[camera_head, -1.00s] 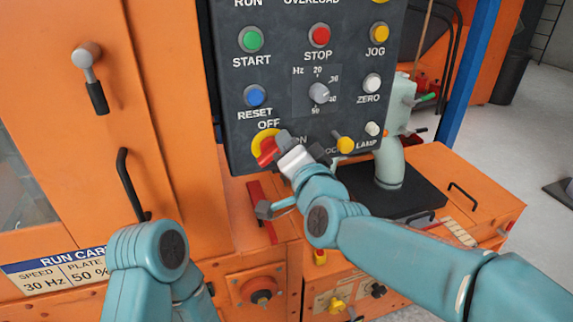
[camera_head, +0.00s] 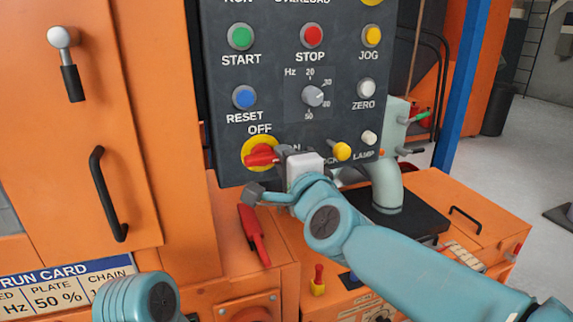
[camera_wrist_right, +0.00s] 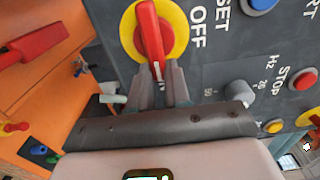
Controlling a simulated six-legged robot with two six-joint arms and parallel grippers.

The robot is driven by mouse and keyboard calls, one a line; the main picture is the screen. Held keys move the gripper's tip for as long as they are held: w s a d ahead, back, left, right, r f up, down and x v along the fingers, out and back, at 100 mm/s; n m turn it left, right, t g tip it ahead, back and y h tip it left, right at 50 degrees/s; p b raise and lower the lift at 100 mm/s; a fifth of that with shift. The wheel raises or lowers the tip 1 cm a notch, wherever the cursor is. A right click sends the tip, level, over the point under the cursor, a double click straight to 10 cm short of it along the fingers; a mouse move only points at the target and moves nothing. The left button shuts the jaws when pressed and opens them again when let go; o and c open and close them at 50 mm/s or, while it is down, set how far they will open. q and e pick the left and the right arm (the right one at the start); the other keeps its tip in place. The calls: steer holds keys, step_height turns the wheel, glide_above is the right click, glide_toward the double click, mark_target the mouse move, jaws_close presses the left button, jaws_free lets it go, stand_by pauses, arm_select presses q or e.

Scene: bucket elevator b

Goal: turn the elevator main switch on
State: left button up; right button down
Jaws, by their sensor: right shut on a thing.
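The main switch is a red handle (camera_head: 262,156) on a round yellow plate (camera_head: 248,146), low on the dark control panel (camera_head: 270,105), below the OFF label. In the head view the handle lies nearly sideways, pointing right. My right gripper (camera_head: 280,158) is at the handle's right end, and its wrist hides part of the lettering there. In the right wrist view the red handle (camera_wrist_right: 150,30) meets the tips of my right gripper (camera_wrist_right: 161,75), which is shut on its end. Part of my left arm shows at the bottom left; its gripper is out of view.
Start (camera_head: 240,37), stop (camera_head: 312,36), jog (camera_head: 371,36) and reset (camera_head: 244,97) buttons and a Hz dial (camera_head: 313,96) sit above the switch. A yellow knob (camera_head: 342,151) is close beside my right wrist. Orange cabinets stand left and below.

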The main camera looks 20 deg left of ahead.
steer(key=shift+s+a+f, duration=0.2)
steer(key=shift+a+f, duration=0.1)
steer(key=shift+a, duration=0.1)
steer(key=c, duration=1.1)
jaws_free()
steer(key=shift+a+r, duration=0.1)
steer(key=shift+d+r, duration=0.1)
steer(key=shift+d, duration=0.1)
steer(key=shift+b+v, duration=0.35)
steer(key=shift+v, duration=7.75)
steer(key=shift+o, duration=0.4)
